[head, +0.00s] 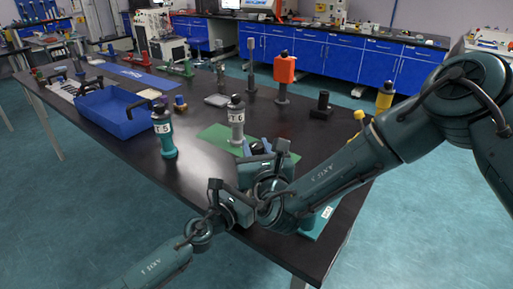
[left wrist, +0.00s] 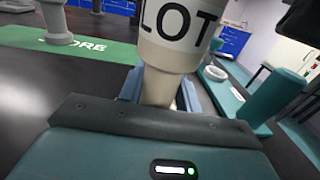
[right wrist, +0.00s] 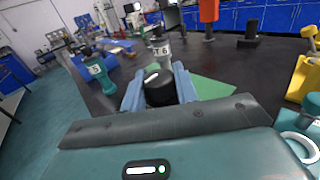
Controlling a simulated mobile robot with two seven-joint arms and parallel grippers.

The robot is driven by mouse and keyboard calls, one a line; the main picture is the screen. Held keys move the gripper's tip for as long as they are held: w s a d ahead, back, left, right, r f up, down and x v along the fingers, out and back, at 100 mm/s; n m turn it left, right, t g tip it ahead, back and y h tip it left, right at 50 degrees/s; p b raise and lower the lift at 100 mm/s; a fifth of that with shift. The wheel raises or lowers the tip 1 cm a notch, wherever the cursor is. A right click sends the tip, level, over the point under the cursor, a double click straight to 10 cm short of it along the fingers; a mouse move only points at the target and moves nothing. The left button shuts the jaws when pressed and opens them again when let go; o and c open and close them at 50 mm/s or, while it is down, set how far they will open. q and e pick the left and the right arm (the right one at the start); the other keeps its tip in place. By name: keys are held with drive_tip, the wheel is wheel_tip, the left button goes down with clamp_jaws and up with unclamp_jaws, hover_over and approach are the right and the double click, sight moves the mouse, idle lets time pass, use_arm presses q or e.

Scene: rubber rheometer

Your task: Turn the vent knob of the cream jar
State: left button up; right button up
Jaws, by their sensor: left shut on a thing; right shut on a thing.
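The cream jar (left wrist: 180,25) fills the top middle of the left wrist view, with black "LOT" lettering on its white label. My left gripper (head: 231,204) is shut around its narrower lower part, the blue fingers on either side. The jar's black knob (right wrist: 159,90) shows in the right wrist view. My right gripper (head: 264,148) is above the left one and shut on this knob, one blue finger on each side. In the head view my grippers hide most or all of the jar and knob. The knob's turn angle cannot be told.
A grey jar marked 6 (head: 237,122) stands on the green mat (head: 215,137) close behind. A teal jar marked 5 (head: 163,130) and a blue bin (head: 122,125) are further left. A teal stand (left wrist: 272,98) with a white ring is close by. The black tabletop's front edge is near.

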drive_tip(key=m+h, duration=0.2)
drive_tip(key=h, duration=0.1)
drive_tip(key=m+h, duration=0.2)
drive_tip(key=h, duration=0.1)
drive_tip(key=shift+h, duration=0.3)
drive_tip(key=o, duration=1)
drive_tip(key=shift+c, duration=0.2)
drive_tip(key=s+a, duration=0.1)
drive_tip(key=s, duration=1.1)
drive_tip(key=shift+a, duration=0.4)
